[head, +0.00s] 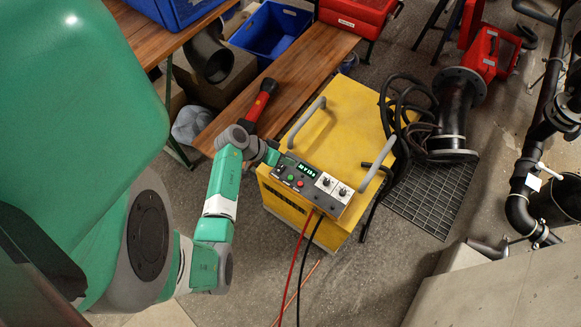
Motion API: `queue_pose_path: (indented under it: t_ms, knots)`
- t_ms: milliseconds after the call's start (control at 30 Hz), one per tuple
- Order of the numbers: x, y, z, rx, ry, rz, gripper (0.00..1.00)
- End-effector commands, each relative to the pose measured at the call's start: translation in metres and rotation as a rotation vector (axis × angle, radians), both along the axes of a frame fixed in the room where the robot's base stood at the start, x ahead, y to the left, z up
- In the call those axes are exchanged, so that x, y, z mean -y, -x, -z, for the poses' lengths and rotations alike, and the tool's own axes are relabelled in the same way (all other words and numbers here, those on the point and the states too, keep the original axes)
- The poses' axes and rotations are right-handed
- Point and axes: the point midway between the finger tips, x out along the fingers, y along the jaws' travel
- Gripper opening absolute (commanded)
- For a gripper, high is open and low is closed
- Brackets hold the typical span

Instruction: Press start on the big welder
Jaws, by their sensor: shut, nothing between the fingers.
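The big welder is a yellow box (345,125) with grey handles, standing on the floor at the middle of the head view. Its sloped control panel (312,188) faces the front and carries a lit display (287,162), a green button (290,178), a red button (299,184) and two knobs (334,186). My gripper (273,158) is at the panel's upper left end, beside the display. I cannot tell whether the fingertips touch the panel.
A wooden bench (300,75) with a red-and-black torch (262,102) lies behind the welder. Black cables (408,110) are looped at its right, near a floor grate (432,195). Red and black leads (301,255) hang from its front. Black pipes (528,165) stand at the right.

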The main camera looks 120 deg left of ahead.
Motion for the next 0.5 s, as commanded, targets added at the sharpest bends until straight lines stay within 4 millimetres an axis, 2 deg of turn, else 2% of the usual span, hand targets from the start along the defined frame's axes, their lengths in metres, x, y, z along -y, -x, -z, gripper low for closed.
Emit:
queue_pose_path:
  t_ms: [267,500]
  knots:
    - [-0.001,0.000,0.003,-0.001,-0.001,0.000,0.00]
    - [-0.001,0.000,0.027,-0.002,-0.001,-0.001,0.00]
